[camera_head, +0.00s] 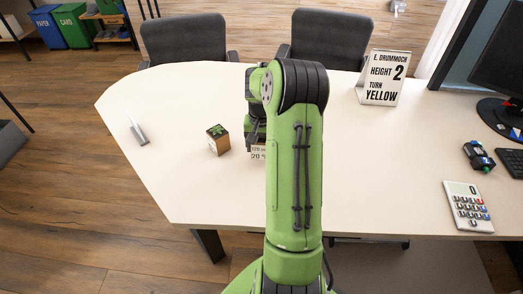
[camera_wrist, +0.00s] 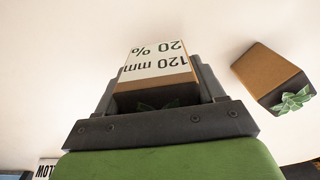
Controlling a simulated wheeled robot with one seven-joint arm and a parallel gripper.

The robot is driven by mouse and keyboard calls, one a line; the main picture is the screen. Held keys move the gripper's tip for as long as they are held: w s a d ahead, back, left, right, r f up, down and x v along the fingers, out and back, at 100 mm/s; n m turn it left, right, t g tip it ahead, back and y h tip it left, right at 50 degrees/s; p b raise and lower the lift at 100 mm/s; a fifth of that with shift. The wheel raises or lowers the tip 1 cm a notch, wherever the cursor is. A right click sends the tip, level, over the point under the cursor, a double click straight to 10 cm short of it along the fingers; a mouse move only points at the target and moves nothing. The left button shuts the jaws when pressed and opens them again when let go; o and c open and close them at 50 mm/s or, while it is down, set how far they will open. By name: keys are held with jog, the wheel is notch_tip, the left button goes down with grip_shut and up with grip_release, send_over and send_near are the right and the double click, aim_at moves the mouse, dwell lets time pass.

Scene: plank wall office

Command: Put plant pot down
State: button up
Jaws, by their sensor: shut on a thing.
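My gripper (camera_head: 256,141) is over the table (camera_head: 190,195), shut on a plant pot. In the wrist view my gripper (camera_wrist: 157,80) has its dark fingers on both sides of this plant pot (camera_wrist: 160,64). The pot is boxy and brown, with a white label reading "120 mm 20 %" and green leaves partly hidden in shadow. In the head view only its label (camera_head: 258,153) shows, below the fingers; my arm covers the rest. I cannot tell whether its base touches the table.
A second brown pot with a green plant (camera_head: 218,140) stands left of my gripper, also in the wrist view (camera_wrist: 268,75). A grey stand (camera_head: 137,130) is further left. A sign (camera_head: 384,78), calculator (camera_head: 467,207) and keyboard (camera_head: 512,162) are right. The front left tabletop is clear.

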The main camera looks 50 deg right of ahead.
aim_at(261, 154)
notch_tip(261, 154, down, 4)
jog(key=shift+r+b, duration=0.15)
jog(key=shift+b, duration=0.25)
jog(key=o, duration=1.3)
